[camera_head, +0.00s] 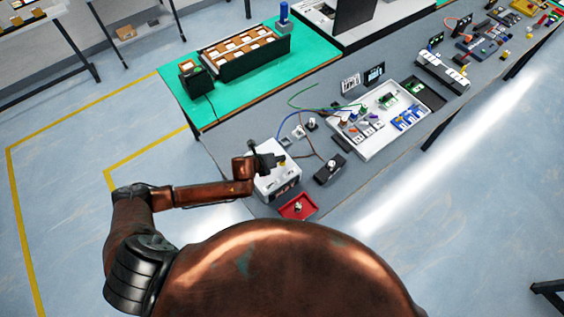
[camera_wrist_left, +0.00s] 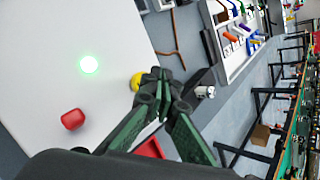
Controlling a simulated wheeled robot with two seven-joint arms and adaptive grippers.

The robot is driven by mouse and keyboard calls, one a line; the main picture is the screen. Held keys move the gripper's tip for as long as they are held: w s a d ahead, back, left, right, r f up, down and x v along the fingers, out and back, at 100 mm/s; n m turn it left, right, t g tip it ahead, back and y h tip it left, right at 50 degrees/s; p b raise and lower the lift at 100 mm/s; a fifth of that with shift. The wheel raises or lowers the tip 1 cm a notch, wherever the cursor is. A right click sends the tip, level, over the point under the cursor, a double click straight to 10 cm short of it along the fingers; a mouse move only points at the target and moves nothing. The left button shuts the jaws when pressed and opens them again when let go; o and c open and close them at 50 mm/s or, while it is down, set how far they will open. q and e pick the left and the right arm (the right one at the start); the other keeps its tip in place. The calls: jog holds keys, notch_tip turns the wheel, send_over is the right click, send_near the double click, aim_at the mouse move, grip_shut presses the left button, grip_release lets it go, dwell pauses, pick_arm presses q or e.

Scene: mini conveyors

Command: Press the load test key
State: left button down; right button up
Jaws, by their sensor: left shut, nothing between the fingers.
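A white box (camera_head: 262,187) stands at the front edge of the grey bench. In the left wrist view its white top (camera_wrist_left: 70,35) carries a glowing green lamp (camera_wrist_left: 89,64), a red button (camera_wrist_left: 73,119) and a yellow button (camera_wrist_left: 137,81). No label on the buttons is readable, so I cannot tell which is the load test key. My left gripper (camera_head: 281,158) is above the box, closed and empty. In the left wrist view its fingertips (camera_wrist_left: 162,76) overlap the yellow button's right side. I cannot tell whether they touch it. My right gripper is not in view.
A red tray (camera_head: 299,207) with a small part lies right of the box at the bench edge. A black device (camera_head: 329,170) and loose cables are beyond it. A white tray (camera_head: 345,147) of parts stands further right. The green mat (camera_head: 205,109) lies behind.

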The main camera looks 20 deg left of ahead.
aim_at(281, 163)
pick_arm(q)
jog(key=shift+f, duration=0.15)
dwell(0.5)
jog(key=shift+f, duration=0.3)
jog(key=shift+f, duration=0.4)
dwell(0.6)
jog(key=shift+r, duration=0.1)
jog(key=shift+r+p, duration=0.75)
jog(key=shift+p, duration=0.05)
notch_tip(281, 163, up, 5)
jog(key=p, duration=0.5)
dwell(0.4)
